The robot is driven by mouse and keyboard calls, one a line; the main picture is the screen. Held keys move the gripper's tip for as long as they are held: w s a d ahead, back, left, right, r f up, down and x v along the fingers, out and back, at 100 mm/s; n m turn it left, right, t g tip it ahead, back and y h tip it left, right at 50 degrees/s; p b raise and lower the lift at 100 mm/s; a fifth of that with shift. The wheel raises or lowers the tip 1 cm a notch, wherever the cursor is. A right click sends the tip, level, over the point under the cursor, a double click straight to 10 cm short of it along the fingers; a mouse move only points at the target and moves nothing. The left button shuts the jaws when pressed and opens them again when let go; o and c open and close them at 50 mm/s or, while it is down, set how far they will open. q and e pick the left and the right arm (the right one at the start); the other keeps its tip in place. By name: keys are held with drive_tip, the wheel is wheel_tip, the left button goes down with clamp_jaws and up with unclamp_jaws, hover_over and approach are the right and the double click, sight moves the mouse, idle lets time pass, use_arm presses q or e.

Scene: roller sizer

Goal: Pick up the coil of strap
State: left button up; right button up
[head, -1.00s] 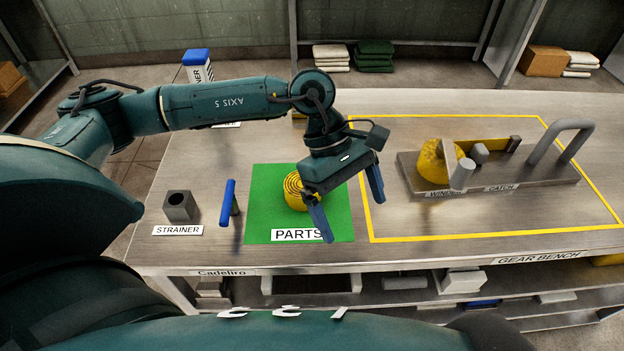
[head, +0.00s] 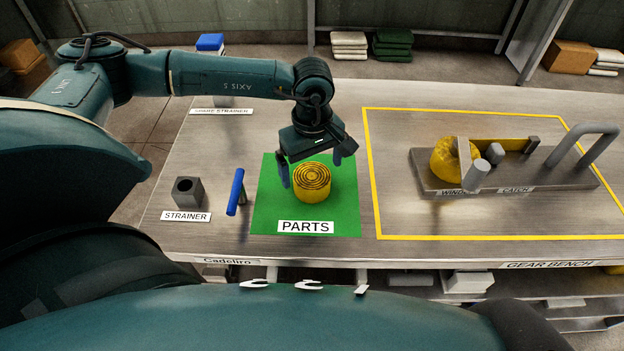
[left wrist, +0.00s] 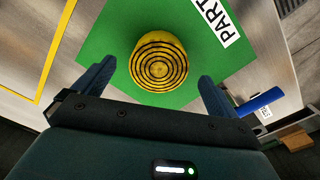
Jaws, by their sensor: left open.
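The coil of strap (head: 312,184) is a yellow roll with dark spiral rings on its top. It sits on the green parts mat (head: 268,212), behind the PARTS label. My left gripper (head: 311,170) is open and empty, above and slightly behind the coil, with its fingers pointing down. In the left wrist view the coil (left wrist: 159,62) lies ahead of the two spread fingers (left wrist: 158,82), centred between them and apart from them. My right gripper is not in view.
A blue-handled tool (head: 236,192) and a grey strainer block (head: 187,191) stand left of the mat. A winder fixture (head: 520,170) with yellow strap and a grey handle stands at the right inside a yellow outline. Bare bench lies between.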

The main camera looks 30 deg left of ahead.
sight(312, 176)
use_arm(q)
wheel_tip(312, 176, down, 4)
drive_tip(key=shift+w+a+f+p, duration=0.1)
drive_tip(key=shift+f+p, duration=0.1)
drive_tip(key=shift+p, duration=0.1)
drive_tip(key=shift+c, duration=0.3)
drive_tip(key=c, duration=1)
